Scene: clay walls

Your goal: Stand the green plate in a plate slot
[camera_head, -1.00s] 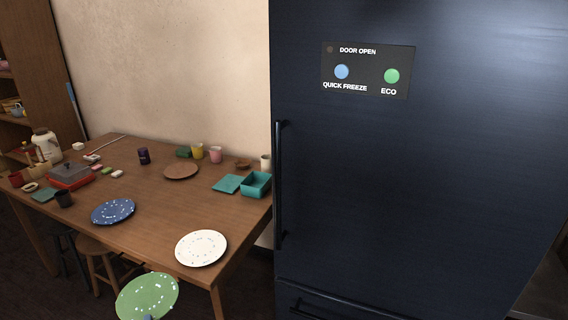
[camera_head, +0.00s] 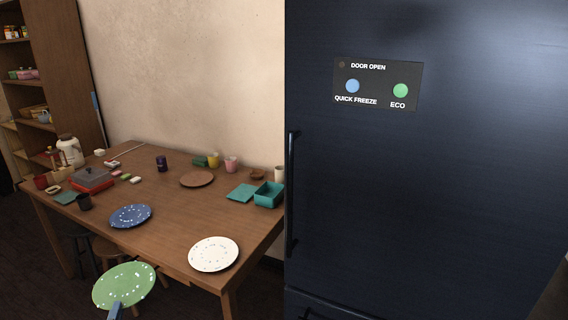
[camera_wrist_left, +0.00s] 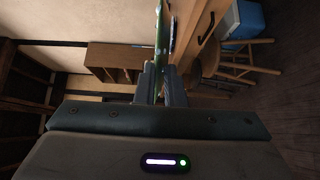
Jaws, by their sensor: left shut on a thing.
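The green plate (camera_head: 124,284) with white specks is in the head view at the lower left, held in front of the table's near edge. My left gripper (camera_head: 115,309) is shut on its near rim. In the left wrist view the plate (camera_wrist_left: 161,40) shows edge-on between the fingers of my left gripper (camera_wrist_left: 160,84). No plate slot can be made out in these frames. My right gripper is not in view.
A wooden table (camera_head: 165,232) holds a blue speckled plate (camera_head: 131,216), a white speckled plate (camera_head: 213,254), a brown plate (camera_head: 197,179) and a teal box (camera_head: 268,195). A dark fridge (camera_head: 430,200) stands on the right. Shelves (camera_head: 60,60) stand at the far left.

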